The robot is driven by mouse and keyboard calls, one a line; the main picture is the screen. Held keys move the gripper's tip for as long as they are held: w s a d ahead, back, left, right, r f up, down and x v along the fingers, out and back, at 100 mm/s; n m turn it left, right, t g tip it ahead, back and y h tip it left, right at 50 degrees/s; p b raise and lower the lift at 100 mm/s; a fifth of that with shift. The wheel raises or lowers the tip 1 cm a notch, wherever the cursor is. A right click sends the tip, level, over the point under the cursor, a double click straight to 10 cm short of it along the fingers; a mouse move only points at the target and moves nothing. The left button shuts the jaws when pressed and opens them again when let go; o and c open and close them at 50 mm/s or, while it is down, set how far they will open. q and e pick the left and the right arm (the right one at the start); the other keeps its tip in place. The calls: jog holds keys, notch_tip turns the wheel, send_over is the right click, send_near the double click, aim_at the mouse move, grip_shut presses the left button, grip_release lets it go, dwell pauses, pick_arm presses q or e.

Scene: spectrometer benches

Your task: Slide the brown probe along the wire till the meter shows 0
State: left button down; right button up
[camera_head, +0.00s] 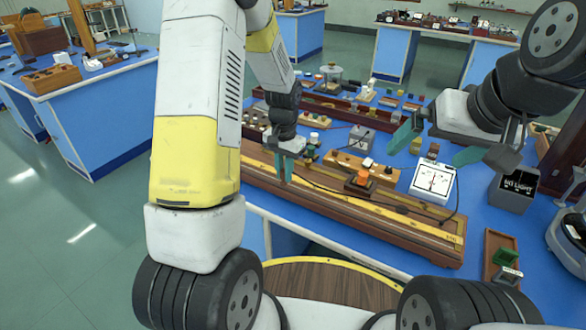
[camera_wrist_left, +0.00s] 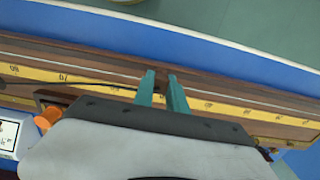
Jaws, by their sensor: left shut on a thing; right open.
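A long wooden wire board with a yellow scale (camera_head: 380,209) lies along the bench's near edge; it also crosses the left wrist view (camera_wrist_left: 235,108). My left gripper (camera_head: 284,172) reaches down to the left part of the board. In the left wrist view its teal fingers (camera_wrist_left: 160,78) are close together around a small dark piece, apparently the brown probe (camera_wrist_left: 160,88), mostly hidden. A black lead runs from there towards the meter. The white meter (camera_head: 433,181) stands behind the board's right part; its reading is too small to tell. My right gripper (camera_head: 437,145) is open and empty above the bench near the meter.
A small block with an orange knob (camera_head: 363,176) stands by the board's middle. A grey box (camera_head: 361,138) and a wooden block with knobs (camera_head: 345,164) are behind it. A dark sign box (camera_head: 512,187) and a tray with a green piece (camera_head: 502,258) are right.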

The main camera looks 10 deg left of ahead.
aim_at(283, 170)
pick_arm(q)
jog(key=w, duration=0.2)
jog(key=w+a+f, duration=0.1)
jog(key=shift+w+f, duration=0.1)
jog(key=shift+w, duration=0.05)
jog(key=shift+f, duration=0.1)
jog(key=shift+f, duration=0.1)
jog(key=shift+a+f, duration=0.1)
jog(key=shift+f, duration=0.25)
jog(key=shift+w+a, duration=0.35)
jog(key=shift+a, duration=0.55)
jog(key=shift+w+a, duration=0.3)
jog(key=shift+a, duration=0.55)
jog(key=shift+s+f, duration=0.25)
jog(key=shift+f, duration=0.1)
dwell(2.1)
dwell(0.4)
